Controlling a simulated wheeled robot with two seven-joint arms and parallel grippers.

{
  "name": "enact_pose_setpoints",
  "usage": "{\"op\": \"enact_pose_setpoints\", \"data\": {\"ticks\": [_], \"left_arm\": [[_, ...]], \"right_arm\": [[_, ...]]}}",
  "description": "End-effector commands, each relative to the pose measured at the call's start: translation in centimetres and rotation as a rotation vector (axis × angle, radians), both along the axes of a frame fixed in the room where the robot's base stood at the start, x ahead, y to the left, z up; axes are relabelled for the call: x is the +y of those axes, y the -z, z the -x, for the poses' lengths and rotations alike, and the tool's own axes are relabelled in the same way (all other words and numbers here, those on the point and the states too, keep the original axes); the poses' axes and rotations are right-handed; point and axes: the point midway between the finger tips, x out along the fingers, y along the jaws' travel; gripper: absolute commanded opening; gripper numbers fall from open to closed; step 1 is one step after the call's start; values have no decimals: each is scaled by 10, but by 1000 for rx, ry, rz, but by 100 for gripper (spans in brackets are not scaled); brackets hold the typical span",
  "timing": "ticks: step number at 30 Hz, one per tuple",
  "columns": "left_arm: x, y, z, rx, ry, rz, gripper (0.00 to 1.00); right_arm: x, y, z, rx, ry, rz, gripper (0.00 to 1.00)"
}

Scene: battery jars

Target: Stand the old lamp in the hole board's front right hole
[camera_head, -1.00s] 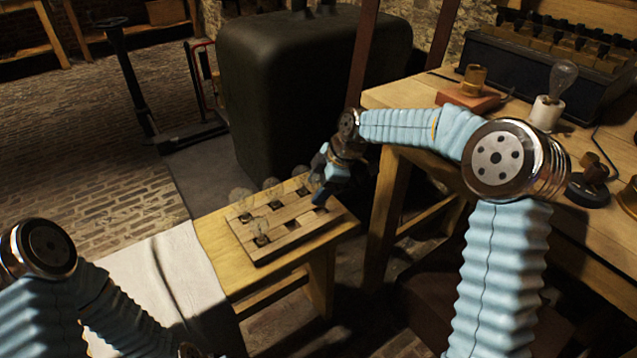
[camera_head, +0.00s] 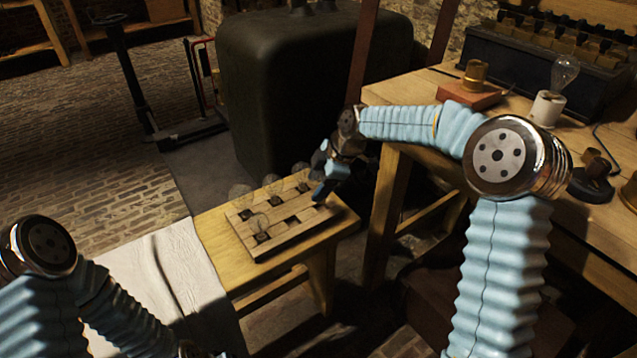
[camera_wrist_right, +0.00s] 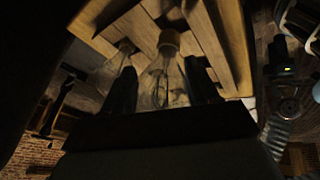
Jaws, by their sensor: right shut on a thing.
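The wooden hole board (camera_head: 283,238) lies on a low bench and has dark square holes. My right gripper (camera_head: 322,190) is low over the board's right end. In the right wrist view its fingers (camera_wrist_right: 162,88) are shut on the old lamp (camera_wrist_right: 160,82), a clear bulb with a brownish cap pointing at the board. Whether the cap has entered a hole I cannot tell. In the head view the gripper hides the held lamp. My left gripper is out of view.
The bench (camera_head: 215,240) has a pale cloth (camera_head: 150,275) on its left. The workbench (camera_head: 400,95) at right carries a white holder (camera_head: 547,108) with a bulb and a brass piece on a red block (camera_head: 470,92). A dark tank (camera_head: 300,90) stands behind.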

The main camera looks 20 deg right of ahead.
Motion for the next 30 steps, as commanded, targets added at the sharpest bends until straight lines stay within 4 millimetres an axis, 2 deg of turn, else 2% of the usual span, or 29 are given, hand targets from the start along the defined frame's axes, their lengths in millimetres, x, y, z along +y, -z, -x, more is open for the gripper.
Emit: {"op": "enact_pose_setpoints", "data": {"ticks": [15, 30], "left_arm": [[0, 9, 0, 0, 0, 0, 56], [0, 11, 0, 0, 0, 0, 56]], "right_arm": [[1, 11, 0, 1, 0, 0, 22], [1, 13, 0, 0, 0, 0, 22]]}}
